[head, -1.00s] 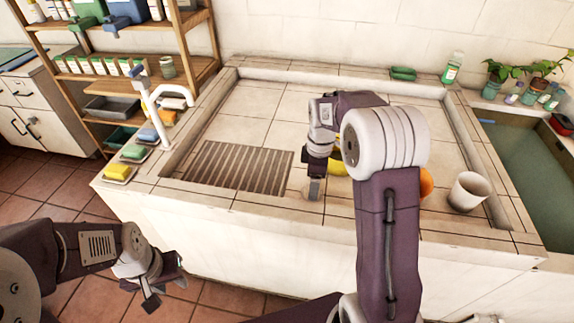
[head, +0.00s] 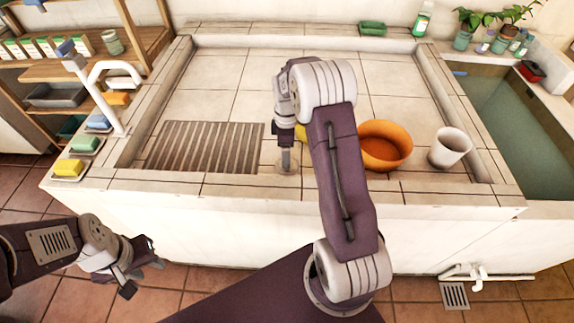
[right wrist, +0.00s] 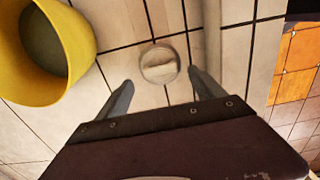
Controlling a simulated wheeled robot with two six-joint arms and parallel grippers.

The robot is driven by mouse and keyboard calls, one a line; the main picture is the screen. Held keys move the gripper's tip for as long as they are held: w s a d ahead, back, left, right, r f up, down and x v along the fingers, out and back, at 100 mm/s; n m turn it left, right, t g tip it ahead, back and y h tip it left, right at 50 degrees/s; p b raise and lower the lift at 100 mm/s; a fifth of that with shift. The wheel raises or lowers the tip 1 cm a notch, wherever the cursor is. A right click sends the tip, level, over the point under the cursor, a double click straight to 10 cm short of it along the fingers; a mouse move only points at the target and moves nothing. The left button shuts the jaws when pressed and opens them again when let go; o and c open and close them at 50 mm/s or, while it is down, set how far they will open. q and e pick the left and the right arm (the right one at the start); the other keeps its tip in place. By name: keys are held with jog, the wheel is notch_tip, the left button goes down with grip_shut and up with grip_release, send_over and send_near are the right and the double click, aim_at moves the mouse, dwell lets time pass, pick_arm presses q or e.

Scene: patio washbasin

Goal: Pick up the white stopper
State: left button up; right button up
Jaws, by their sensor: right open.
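The white stopper (right wrist: 158,63), a small round disc, lies on the tiles in the right wrist view, just beyond and between my right gripper's fingertips. In the head view the stopper (head: 287,165) is mostly hidden behind the fingers, near the basin's front edge. My right gripper (right wrist: 160,78) is open and empty, its two fingers apart on either side of the near side of the stopper. In the head view the right gripper (head: 286,158) points down at it. My left gripper (head: 142,274) hangs in front of the basin, jaws apart, with nothing in it.
A yellow container (right wrist: 82,35) stands close left of the stopper in the right wrist view. An orange bowl (head: 385,147) and a white cup (head: 450,148) stand to the right. A slatted rack (head: 208,147) lies left. Coloured soaps (head: 68,168) line the left edge.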

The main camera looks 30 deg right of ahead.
notch_tip(320, 180, down, 4)
jog(key=shift+s+f+b, duration=0.15)
jog(key=shift+b, duration=0.15)
jog(key=shift+d+f, duration=0.1)
jog(key=shift+f, duration=0.3)
jog(key=shift+r, duration=0.1)
jog(key=shift+c, duration=1.2)
jog(key=c, duration=1.2)
jog(key=shift+r, duration=0.5)
notch_tip(320, 180, up, 3)
jog(key=shift+p, duration=0.3)
jog(key=s+d+r, duration=0.2)
jog(key=s, duration=0.1)
jog(key=s+d+r, duration=0.2)
jog(key=s, duration=0.1)
jog(key=s+d+r, duration=0.2)
jog(key=s+r, duration=0.1)
jog(key=shift+s+d, duration=0.1)
jog(key=shift+s, duration=0.25)
